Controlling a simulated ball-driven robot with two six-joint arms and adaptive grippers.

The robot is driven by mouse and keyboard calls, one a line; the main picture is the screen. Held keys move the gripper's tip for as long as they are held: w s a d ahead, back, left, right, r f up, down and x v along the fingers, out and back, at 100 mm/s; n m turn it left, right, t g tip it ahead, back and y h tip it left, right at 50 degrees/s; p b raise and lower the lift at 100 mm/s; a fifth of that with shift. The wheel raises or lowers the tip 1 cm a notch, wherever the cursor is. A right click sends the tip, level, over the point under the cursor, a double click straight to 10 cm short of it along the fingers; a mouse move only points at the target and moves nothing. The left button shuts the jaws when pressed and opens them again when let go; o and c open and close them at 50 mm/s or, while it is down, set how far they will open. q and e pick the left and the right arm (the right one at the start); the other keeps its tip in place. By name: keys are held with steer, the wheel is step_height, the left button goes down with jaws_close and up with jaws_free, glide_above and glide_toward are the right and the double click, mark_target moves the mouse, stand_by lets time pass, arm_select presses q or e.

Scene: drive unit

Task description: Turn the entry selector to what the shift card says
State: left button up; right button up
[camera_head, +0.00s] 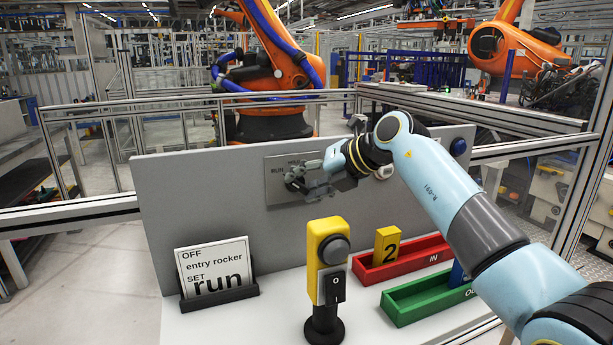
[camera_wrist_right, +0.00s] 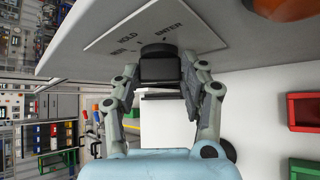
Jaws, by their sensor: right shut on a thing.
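The shift card (camera_head: 214,268) stands in a black holder at the front left and reads "OFF entry rocker SET run". The entry selector's plate (camera_head: 277,186) is on the upright grey panel; "RUN" shows at its left. In the right wrist view the plate (camera_wrist_right: 112,42) shows "HOLD" and "ENTER". My right gripper (camera_head: 300,182) is at the plate, its fingers shut on the black selector knob (camera_wrist_right: 160,68), one on each side. The knob's pointer direction cannot be made out. The entry rocker (camera_head: 335,288) is on the yellow post box (camera_head: 314,262), away from my gripper. My left gripper is out of view.
A red "IN" tray (camera_head: 374,277) with a yellow "2" block (camera_head: 387,244) and a green "OUT" tray (camera_head: 402,316) lie at the right, below my right arm. A blue button (camera_head: 457,147) is at the panel's right end. White tabletop is clear between card and post.

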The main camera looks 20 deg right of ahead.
steer(key=shift+f, duration=0.1)
steer(key=o, duration=1.2)
steer(key=shift+c, duration=0.2)
steer(key=shift+s+d+r, duration=0.15)
steer(key=shift+r, duration=0.1)
steer(key=v, duration=1.1)
steer(key=shift+s, duration=0.25)
steer(key=shift+d+r, duration=0.1)
